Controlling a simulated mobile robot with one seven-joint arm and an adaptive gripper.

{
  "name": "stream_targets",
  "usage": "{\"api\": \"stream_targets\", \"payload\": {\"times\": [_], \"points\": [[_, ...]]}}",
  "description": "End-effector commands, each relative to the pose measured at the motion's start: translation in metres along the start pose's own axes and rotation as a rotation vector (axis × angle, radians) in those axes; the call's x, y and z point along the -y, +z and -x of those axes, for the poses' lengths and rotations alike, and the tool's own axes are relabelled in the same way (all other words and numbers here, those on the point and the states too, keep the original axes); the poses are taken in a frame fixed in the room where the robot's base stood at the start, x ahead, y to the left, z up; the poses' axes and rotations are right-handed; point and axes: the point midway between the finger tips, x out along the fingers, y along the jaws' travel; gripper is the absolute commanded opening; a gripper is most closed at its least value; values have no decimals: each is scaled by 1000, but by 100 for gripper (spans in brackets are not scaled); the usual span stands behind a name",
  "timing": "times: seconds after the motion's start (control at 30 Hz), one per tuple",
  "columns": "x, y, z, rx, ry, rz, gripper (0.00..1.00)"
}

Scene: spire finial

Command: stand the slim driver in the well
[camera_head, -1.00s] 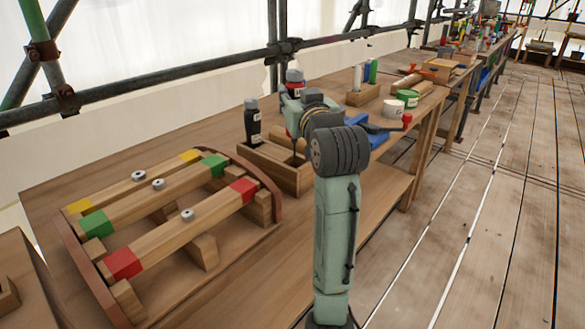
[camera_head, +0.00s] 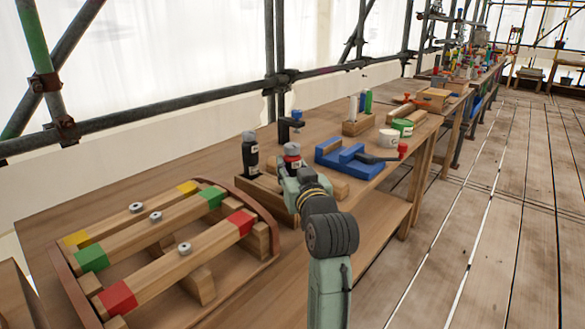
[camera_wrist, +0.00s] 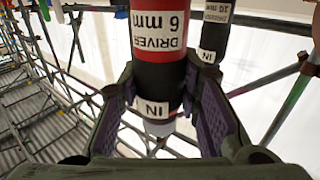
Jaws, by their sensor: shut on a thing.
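The slim driver, labelled "DRIVER 6 mm" with a red band and dark body, shows upside down in the wrist view (camera_wrist: 160,45) and upright in the head view (camera_head: 292,152). My gripper (camera_wrist: 162,100) is shut around its dark lower handle, by the "IN" label. In the head view my gripper (camera_head: 291,174) is low at the right end of the wooden box (camera_head: 260,195) that holds the wells.
A curved wooden frame (camera_head: 66,262) with coloured-end bars is at the left. A dark post with a blue knob (camera_head: 291,125) stands behind the box. A blue vise (camera_head: 345,158), a small block with upright cylinders (camera_head: 357,127) and white and green tubs (camera_head: 389,138) are to the right.

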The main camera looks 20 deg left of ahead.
Motion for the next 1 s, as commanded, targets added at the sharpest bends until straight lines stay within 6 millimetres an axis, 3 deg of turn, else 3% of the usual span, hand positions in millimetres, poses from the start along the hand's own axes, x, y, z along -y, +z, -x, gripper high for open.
{"api": "stream_targets", "payload": {"times": [0.33, 0.67, 0.87, 1.0], "points": [[0, 1, 0, 1, 0, 0, 51], [0, -3, 0, 0, 0, 0, 51], [-1, 1, 29, -1, 2, 1, 51], [0, 1, 60, -2, 2, 1, 51]]}}
